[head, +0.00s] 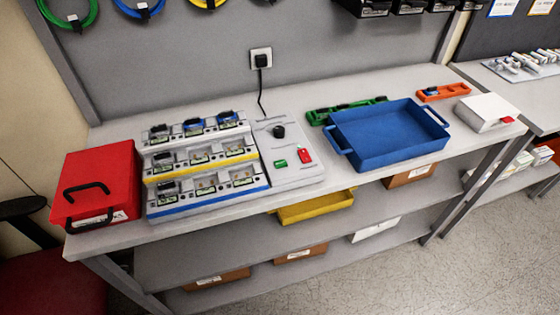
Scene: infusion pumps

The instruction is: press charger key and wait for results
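A tiered charger rack (202,166) with a white, a yellow and a blue edge stands on the left half of the workbench. Several small units with green patches sit in its rows, some with blue or black tops. To its right is a light grey control panel (295,177) with a black knob (279,131), a green key (280,164) and a red key or switch (305,155). A cord runs from behind the panel to a black plug in a wall socket (261,59). Any lettering on the panel is too small to read. Neither gripper is in view.
A red case (100,187) with a black handle is left of the rack. Right of the panel are a blue tray (390,146), green strip (335,110), orange strip (445,91) and white box (486,110). Bench space in front of the panel is clear.

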